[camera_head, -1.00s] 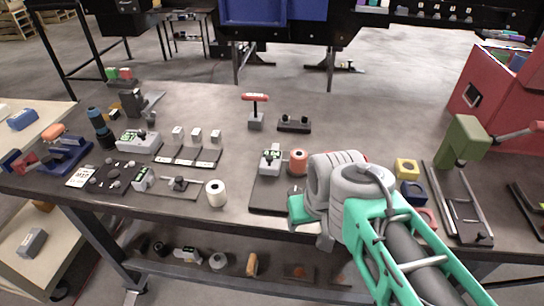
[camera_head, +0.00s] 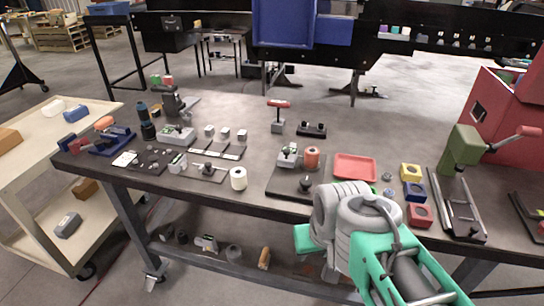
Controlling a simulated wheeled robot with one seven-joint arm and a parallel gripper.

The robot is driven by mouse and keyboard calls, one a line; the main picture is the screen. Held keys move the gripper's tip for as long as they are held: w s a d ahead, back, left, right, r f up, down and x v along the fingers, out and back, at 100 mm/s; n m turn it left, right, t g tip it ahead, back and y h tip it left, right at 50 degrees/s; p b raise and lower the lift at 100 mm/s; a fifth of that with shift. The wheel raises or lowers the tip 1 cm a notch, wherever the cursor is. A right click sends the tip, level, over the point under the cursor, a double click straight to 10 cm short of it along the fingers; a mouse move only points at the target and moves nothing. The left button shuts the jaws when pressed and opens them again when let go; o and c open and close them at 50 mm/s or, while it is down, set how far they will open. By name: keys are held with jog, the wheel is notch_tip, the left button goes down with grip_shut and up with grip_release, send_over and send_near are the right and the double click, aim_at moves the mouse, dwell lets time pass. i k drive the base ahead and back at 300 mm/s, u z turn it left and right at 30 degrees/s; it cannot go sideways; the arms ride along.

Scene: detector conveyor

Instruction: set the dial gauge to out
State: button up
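I cannot pick out the dial gauge for certain. A small grey device with a green display (camera_head: 289,156) stands on a dark plate (camera_head: 285,186) at the middle of the bench, and a round dark knob (camera_head: 306,184) is near that plate's front edge. Another grey device with a green display (camera_head: 177,136) stands further left. My gripper (camera_head: 306,238) shows only as a green part at the end of my arm, in front of the bench's front edge. Its fingers cannot be made out, and no held object shows.
Yellow, blue and red blocks (camera_head: 413,191) lie further right, before a green press (camera_head: 466,150). A white roll (camera_head: 238,178) is left.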

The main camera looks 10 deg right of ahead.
aim_at(288, 155)
jog(key=u, duration=0.8)
jog(key=i, duration=0.35)
jog(key=u, duration=1.15)
